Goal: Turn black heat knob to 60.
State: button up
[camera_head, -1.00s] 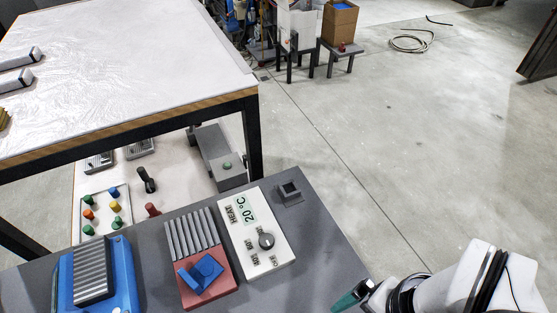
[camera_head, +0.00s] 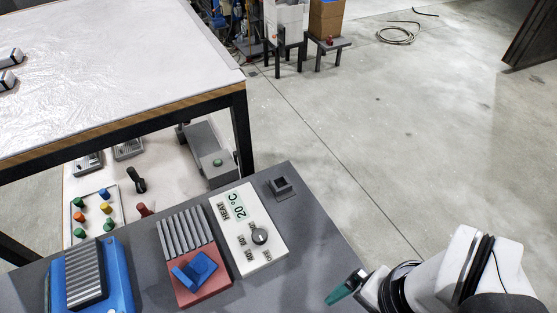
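The black heat knob (camera_head: 260,236) sits on a white control panel (camera_head: 262,256) on the dark grey counter. The panel has a HEAT label and a green display (camera_head: 238,206) that reads 20 °C. Small marks stand around the knob, too small to read with certainty. My gripper (camera_head: 343,290), with dark green fingertips, is at the lower right, to the right of and in front of the panel. It is apart from the knob. Its fingers are seen from the side, so the gap between them does not show.
A red block with grey ribs and a blue part (camera_head: 194,258) stands left of the panel. A blue ribbed unit (camera_head: 124,290) is farther left. A small grey square socket (camera_head: 281,188) lies behind the panel. The counter (camera_head: 312,220) is clear between panel and gripper.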

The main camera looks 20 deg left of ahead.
jog(key=w+a+r, duration=0.1)
jog(key=w, duration=0.2)
jog(key=w+a+r+n+g, duration=0.1)
jog(key=w+r, duration=0.1)
jog(key=w, duration=0.1)
jog(key=w+a+r+n, duration=0.1)
jog(key=w+a, duration=0.1)
jog(key=w, duration=0.1)
jog(key=shift+w+r+g, duration=0.15)
jog(key=shift+w+g, duration=0.05)
jog(key=shift+g, duration=0.1)
jog(key=c, duration=0.3)
jog(key=n+g+h, duration=0.1)
jog(key=n+g, duration=0.1)
jog(key=n, duration=0.1)
send_over(259, 234)
jog(key=w+d, duration=0.5)
notch_tip(259, 234, down, 4)
jog(key=w+a+f, duration=0.1)
jog(key=a+f, duration=0.2)
jog(key=a, duration=0.2)
jog(key=shift+n+g+h, duration=0.3)
jog(key=shift+g+h, duration=0.1)
jog(key=x, duration=1.4)
jog(key=shift+w+f, duration=0.15)
jog(key=shift+f, duration=0.05)
jog(key=shift+s+f, duration=0.25)
jog(key=shift+f, duration=0.3)
grip_shut()
